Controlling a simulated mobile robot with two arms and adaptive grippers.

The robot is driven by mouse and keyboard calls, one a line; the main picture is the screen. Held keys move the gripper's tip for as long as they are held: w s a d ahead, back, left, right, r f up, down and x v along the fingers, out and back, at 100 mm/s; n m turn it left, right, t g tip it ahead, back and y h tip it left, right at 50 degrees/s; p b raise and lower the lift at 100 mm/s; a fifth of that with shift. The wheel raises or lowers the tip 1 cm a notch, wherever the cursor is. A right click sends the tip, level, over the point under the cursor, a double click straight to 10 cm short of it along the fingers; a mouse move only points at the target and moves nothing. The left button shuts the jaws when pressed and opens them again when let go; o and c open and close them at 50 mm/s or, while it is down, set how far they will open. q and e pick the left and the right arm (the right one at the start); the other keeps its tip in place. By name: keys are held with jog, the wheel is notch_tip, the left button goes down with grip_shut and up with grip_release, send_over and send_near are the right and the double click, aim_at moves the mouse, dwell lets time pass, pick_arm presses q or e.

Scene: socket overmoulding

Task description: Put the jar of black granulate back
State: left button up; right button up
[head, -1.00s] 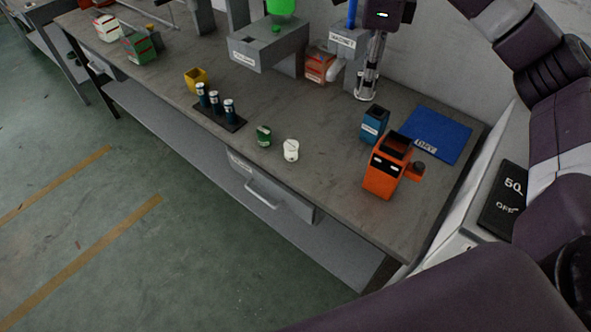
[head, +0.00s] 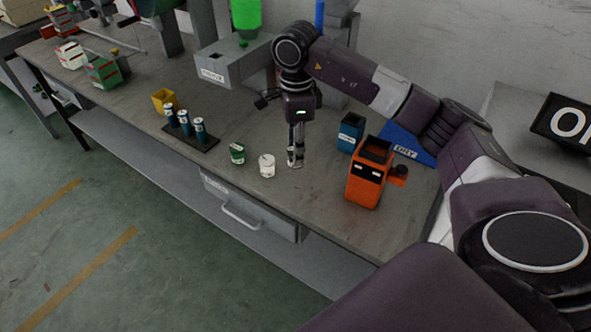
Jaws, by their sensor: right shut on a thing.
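My right gripper (head: 296,162) points down over the bench with its fingers close together, just right of the white jar (head: 267,166). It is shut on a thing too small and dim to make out. A green jar (head: 237,154) with a pale label stands left of the white jar. Several dark blue cylinders (head: 184,122) with pale tops stand in a row on a black holder (head: 207,143). I cannot tell which vessel has black granulate. My left gripper is not in view.
An orange box-shaped container (head: 363,188) and a blue container (head: 350,132) stand right of the gripper, near a blue mat (head: 412,147). A yellow bin (head: 163,99) stands left. A grey machine (head: 222,70) is behind. The bench front near the drawer is clear.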

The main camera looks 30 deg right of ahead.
notch_tip(320, 180, down, 7)
jog(key=shift+f+p, duration=0.2)
jog(key=shift+p, duration=0.25)
jog(key=shift+f, duration=0.25)
jog(key=shift+f, duration=0.1)
jog(key=shift+f, duration=0.15)
jog(key=o, duration=1.2)
jog(key=shift+c, duration=0.2)
